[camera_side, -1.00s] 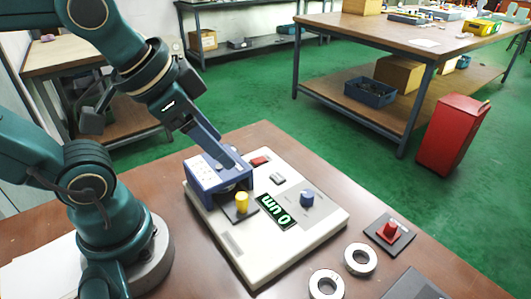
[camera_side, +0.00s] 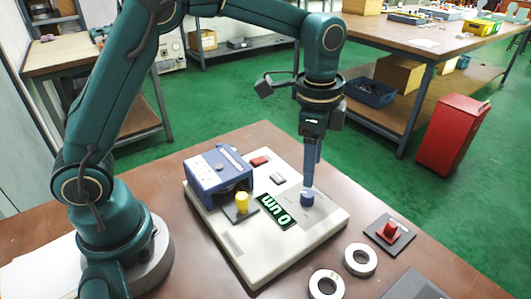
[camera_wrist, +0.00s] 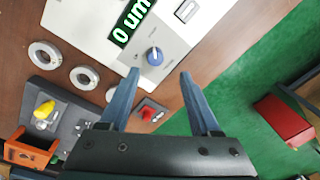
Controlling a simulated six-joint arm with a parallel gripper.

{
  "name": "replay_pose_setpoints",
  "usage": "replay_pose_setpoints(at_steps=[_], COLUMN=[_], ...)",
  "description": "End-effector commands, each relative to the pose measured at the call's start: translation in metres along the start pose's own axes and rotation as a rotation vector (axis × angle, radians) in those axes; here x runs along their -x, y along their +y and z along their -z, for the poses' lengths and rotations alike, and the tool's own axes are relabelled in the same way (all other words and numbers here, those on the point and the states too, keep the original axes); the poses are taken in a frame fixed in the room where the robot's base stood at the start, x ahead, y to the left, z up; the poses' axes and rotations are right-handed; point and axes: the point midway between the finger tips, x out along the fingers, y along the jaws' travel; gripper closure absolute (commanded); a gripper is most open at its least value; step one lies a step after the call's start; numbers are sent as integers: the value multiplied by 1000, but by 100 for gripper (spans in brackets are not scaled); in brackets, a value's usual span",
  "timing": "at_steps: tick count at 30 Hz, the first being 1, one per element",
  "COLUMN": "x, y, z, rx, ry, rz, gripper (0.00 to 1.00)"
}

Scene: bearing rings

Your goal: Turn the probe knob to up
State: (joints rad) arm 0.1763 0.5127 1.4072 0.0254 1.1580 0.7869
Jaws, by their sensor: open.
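The probe knob (camera_side: 307,199) is a small blue knob on the right part of the pale gauge unit (camera_side: 235,243). It also shows in the wrist view (camera_wrist: 155,57), with a short white mark on its top. Its exact setting is too small to read. My gripper (camera_side: 309,183) points down at the knob, its fingertips close above or behind it. In the wrist view my gripper (camera_wrist: 160,73) is open, with a finger to either side of the knob's lower edge and nothing held. I cannot tell whether a finger touches the knob. The green display (camera_side: 276,212) reads 0 um.
A blue housing (camera_side: 205,172) and a yellow knob (camera_side: 242,201) stand on the unit's left part. Two metal rings (camera_side: 360,260) (camera_side: 326,285) and a red knob on a dark plate (camera_side: 390,231) lie to the right. Bare table (camera_side: 345,186) shows behind the unit.

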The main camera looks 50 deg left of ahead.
Motion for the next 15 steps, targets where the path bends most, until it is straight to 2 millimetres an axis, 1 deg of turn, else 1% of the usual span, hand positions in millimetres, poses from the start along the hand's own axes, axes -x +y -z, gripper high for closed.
replay_pose_setpoints(at_steps=[1, 5, 12, 15], x=[-7, -20, -49, -58], y=[2, 6, 8, 8], z=[0, -1, -2, -2], rx=[-5, -10, -10, -9], ry=[-14, -31, -31, -31], rz=[-15, -33, -33, -32], gripper=[36, 36, 36, 36])
